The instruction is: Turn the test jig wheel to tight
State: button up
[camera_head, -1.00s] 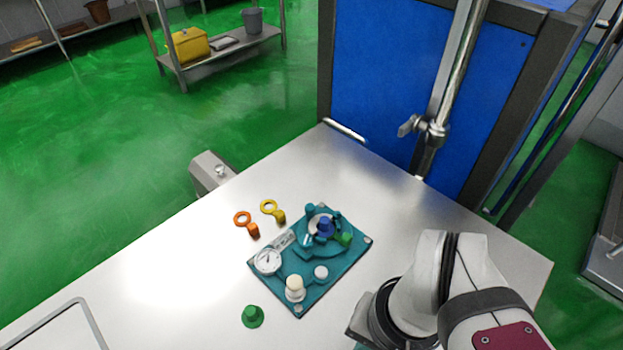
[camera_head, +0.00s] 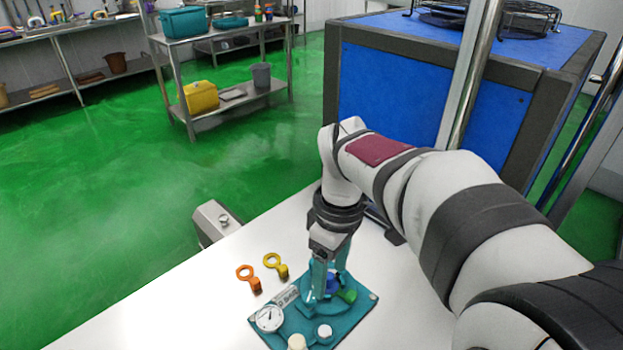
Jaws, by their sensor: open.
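The test jig is a teal plate (camera_head: 356,309) on the white table, with a round wheel at its far right part. The wheel's blue part (camera_head: 333,284) and green knob (camera_head: 347,296) show beside my fingers; much of the rest is hidden. A white dial gauge (camera_head: 269,318) sits at the plate's left. My gripper (camera_head: 326,289) points down over the wheel with its teal fingers apart. I cannot tell whether the fingers touch the wheel. Any tight marking is too small to read.
White knobs (camera_head: 324,333) stand on the plate's near side. A blue cabinet (camera_head: 430,90) and metal post (camera_head: 470,80) stand behind. The table's left part is clear.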

aim_at(309, 297)
jog(key=w+a+f+n, duration=0.4)
jog(key=w+n, duration=0.3)
jog(key=shift+h, duration=0.3)
jog(key=f, duration=1.4)
jog(key=shift+w+d+f, duration=0.2)
jog(key=shift+f, duration=0.15)
jog(key=shift+c, duration=0.2)
grip_shut()
